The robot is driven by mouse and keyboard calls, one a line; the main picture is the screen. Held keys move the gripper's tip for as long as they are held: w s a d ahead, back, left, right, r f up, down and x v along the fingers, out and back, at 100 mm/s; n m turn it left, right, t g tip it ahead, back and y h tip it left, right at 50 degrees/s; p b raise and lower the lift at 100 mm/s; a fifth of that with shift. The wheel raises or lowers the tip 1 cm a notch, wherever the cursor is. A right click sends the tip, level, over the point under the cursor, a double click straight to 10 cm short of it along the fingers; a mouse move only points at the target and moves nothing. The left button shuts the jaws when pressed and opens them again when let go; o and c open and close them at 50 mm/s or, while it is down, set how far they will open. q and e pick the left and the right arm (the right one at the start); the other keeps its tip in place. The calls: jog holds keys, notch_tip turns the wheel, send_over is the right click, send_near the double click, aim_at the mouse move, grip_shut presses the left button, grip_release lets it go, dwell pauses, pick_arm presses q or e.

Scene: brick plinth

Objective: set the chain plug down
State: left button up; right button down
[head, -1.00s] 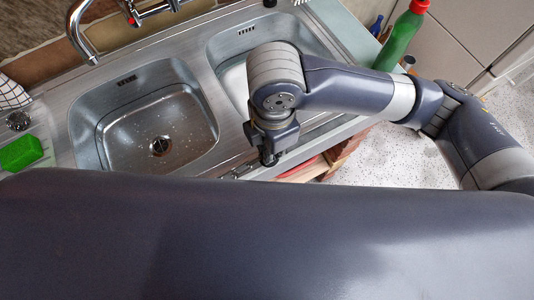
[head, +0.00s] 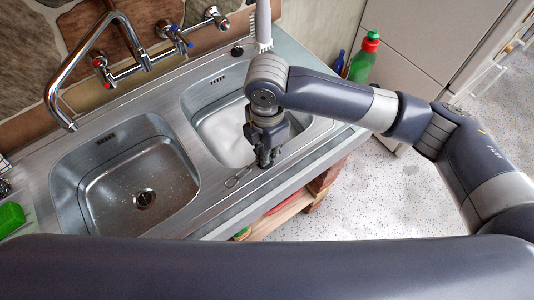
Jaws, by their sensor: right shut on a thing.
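My right gripper (head: 265,157) points down over the front edge of the right basin (head: 196,104), shut on the chain plug. A thin loop of the chain plug (head: 238,177) shows just left of the fingertips, above or on the steel front rim. The rest of it is hidden by the gripper, and I cannot tell whether it touches the steel. My left gripper is out of view.
The left basin (head: 105,190) is empty with a drain. A pale round thing (head: 222,135) lies in the right basin. Taps (head: 140,60) stand behind. A brush (head: 263,25), green bottle (head: 362,62) and blue bottle (head: 339,63) are at the back; a green sponge (head: 11,218) is far left.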

jog(key=shift+w, duration=0.2)
notch_tip(320, 180, down, 3)
jog(key=shift+s+d+r+p, duration=0.1)
jog(key=shift+p, duration=0.6)
jog(key=shift+f, duration=0.4)
jog(key=c, duration=1.8)
grip_release()
jog(key=shift+f, duration=0.15)
notch_tip(320, 180, up, 11)
jog(key=b, duration=0.2)
jog(key=shift+b, duration=0.3)
jog(key=shift+r, duration=0.7)
